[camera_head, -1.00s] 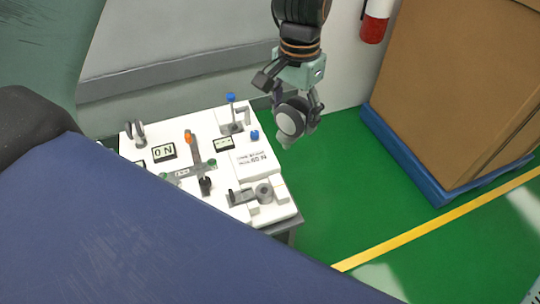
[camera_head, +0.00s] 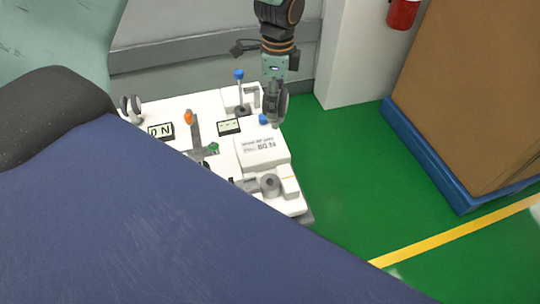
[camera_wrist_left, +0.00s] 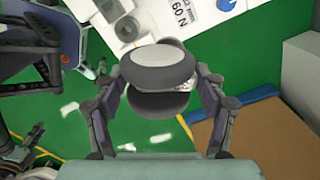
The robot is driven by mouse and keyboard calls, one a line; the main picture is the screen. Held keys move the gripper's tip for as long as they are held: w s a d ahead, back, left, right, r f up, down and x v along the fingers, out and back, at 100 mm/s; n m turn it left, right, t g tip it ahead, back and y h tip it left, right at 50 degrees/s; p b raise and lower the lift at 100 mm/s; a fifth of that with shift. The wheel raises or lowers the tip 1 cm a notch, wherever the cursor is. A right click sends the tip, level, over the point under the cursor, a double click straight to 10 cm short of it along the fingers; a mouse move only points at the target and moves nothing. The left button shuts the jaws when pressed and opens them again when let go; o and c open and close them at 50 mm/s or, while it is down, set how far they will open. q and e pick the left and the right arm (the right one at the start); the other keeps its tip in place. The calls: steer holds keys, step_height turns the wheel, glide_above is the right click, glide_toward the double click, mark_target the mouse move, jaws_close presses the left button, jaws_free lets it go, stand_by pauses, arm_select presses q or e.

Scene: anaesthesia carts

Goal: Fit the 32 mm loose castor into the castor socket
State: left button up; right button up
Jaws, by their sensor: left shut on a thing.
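My left gripper (camera_head: 273,100) is shut on a dark grey twin-wheel castor (camera_head: 279,106), near the far right edge of the white board. In the left wrist view the castor (camera_wrist_left: 157,66) sits between the two fingers (camera_wrist_left: 158,100), its round face towards the camera. A grey round piece with a dark hole (camera_head: 270,184), which looks like the castor socket, stands at the board's near right corner. The castor's stem cannot be made out.
The white board (camera_head: 211,104) carries a blue-topped lever (camera_head: 239,76), an orange-topped handle (camera_head: 188,117), a raised labelled block (camera_head: 262,150) and another grey wheel pair (camera_head: 130,106). A large brown box (camera_head: 470,90) stands on a blue pallet (camera_head: 430,165). Green floor between is clear.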

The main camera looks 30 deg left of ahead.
arm_select(q)
steer(key=s+d+f+b, duration=0.3)
steer(key=s+d+f, duration=0.1)
steer(key=s+f, duration=0.3)
steer(key=shift+s+f+m, duration=0.2)
steer(key=shift+s+m, duration=0.1)
steer(key=shift+s, duration=0.6)
arm_select(e)
steer(key=f, duration=0.4)
steer(key=shift+s+f, duration=0.2)
arm_select(q)
steer(key=shift+a, duration=0.1)
arm_select(e)
steer(key=shift+r, duration=0.15)
arm_select(q)
steer(key=shift+f+b, duration=0.9)
steer(key=shift+f, duration=2.85)
arm_select(e)
steer(key=shift+f, duration=0.95)
